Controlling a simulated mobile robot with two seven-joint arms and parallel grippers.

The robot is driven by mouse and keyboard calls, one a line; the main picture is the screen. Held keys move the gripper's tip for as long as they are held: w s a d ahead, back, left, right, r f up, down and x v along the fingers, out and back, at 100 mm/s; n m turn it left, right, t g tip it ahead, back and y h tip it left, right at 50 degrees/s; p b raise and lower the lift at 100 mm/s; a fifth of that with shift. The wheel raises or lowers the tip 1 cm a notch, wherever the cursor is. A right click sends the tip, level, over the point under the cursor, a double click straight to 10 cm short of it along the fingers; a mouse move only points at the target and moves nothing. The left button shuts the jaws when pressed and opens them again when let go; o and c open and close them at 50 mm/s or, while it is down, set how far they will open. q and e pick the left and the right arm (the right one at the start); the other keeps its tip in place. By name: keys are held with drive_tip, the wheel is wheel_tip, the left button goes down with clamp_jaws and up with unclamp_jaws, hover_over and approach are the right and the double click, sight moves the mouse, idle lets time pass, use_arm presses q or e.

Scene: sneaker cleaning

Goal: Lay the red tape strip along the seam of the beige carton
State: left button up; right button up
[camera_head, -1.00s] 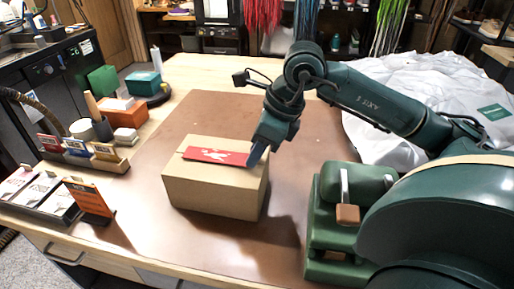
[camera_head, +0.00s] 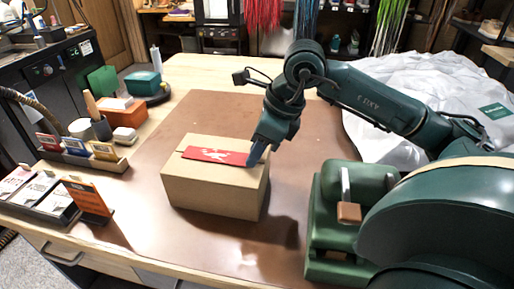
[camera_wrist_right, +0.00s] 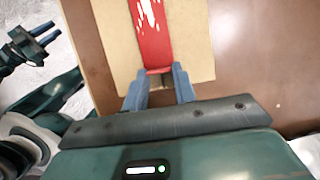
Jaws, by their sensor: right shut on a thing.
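The beige carton (camera_head: 212,190) stands closed on the brown mat in the middle of the table. The red tape strip (camera_head: 212,155), with white markings, lies across the carton's top. My right gripper (camera_head: 256,154) is at the right end of the strip, over the carton's right edge. In the right wrist view the blue fingers (camera_wrist_right: 158,84) are shut on the near end of the red strip (camera_wrist_right: 153,40), which runs away from them over the carton top (camera_wrist_right: 192,35). The strip hides most of the seam.
The brown mat (camera_head: 205,118) has clear room around the carton. At the left are card holders (camera_head: 85,155), an orange box (camera_head: 125,113) and a teal box (camera_head: 143,82). A white crumpled cover (camera_head: 425,80) lies at the right behind my right arm.

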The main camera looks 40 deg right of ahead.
drive_tip(key=o, duration=1)
drive_tip(key=v, duration=1.3)
drive_tip(key=shift+p, duration=0.3)
drive_tip(key=shift+s, duration=0.15)
